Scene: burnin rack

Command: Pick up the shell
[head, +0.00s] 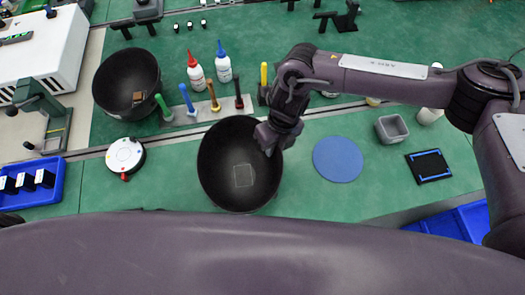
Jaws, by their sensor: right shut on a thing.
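A large black bowl-shaped shell (222,185) is in the middle of the green bench, its open side up. A grey square patch shows on its inside bottom. My right gripper (268,143) reaches down from the upper right and is shut on the shell's right rim. The fingertips are partly hidden by the gripper body. I cannot tell whether the shell is lifted or rests on the bench. A second black bowl (112,85) stands at the back left with a small brown square piece in it. My left gripper is not in view.
Behind the shell stand a row of coloured-handled tools (187,98) and two white bottles (196,75). A white round device (125,156) is to the left. A blue disc (338,159), a grey container (391,128) and a blue-edged black frame (428,165) are to the right.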

